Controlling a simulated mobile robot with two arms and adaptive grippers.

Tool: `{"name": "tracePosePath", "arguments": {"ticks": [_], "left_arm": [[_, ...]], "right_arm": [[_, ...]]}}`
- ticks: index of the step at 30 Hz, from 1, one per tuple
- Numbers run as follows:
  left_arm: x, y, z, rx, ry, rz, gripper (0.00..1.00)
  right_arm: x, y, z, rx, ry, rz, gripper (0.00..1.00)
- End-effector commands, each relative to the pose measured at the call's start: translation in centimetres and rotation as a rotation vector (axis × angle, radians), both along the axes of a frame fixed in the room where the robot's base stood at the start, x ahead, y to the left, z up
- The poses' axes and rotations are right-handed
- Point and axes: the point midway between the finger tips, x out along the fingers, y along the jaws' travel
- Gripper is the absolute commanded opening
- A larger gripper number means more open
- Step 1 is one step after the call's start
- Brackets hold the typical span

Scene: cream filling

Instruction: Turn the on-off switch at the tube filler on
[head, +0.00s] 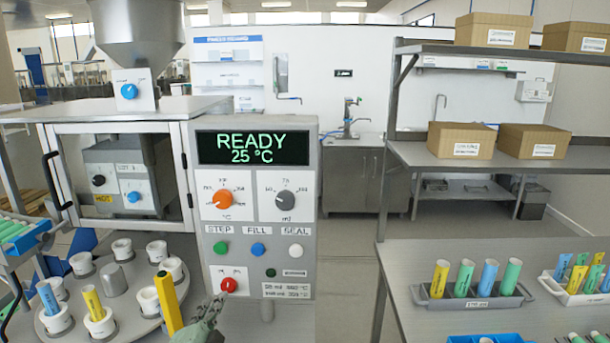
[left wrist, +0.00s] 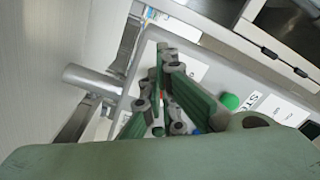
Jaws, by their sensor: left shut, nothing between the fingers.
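The tube filler's control panel (head: 255,200) stands in the middle of the head view, with its display (head: 252,147) lit and reading READY 25 °C. The on-off switch (head: 229,285) is a red knob on a white plate at the panel's lower left. My right gripper is not in view.
Green (head: 221,248), blue (head: 258,249) and white (head: 296,250) buttons sit above the switch. A yellow post (head: 168,302) and the round tube carousel (head: 120,308) are close at left. A table with tube racks (head: 472,297) is at right.

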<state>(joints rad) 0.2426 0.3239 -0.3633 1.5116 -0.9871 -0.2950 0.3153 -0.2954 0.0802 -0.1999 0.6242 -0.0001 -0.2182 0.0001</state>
Motion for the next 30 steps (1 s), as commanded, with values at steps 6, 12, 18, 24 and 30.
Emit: {"name": "tracePosePath", "arguments": {"ticks": [6,12,18,24,30], "left_arm": [[1.9,-0.1,-0.1,-0.001,-0.001,0.001,0.0],[2.4,-0.1,0.0,-0.001,-0.001,0.001,0.0],[2.4,-0.1,0.1,-0.001,-0.002,0.001,0.0],[2.4,-0.2,0.2,-0.001,-0.002,0.0,0.0],[2.4,-0.4,0.4,-0.001,-0.004,0.0,0.0]], "right_arm": [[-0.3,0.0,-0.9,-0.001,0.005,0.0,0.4],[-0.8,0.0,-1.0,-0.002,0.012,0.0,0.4],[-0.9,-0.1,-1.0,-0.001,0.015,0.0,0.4],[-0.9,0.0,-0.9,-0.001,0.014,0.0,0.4],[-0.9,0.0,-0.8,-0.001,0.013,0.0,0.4]]}}
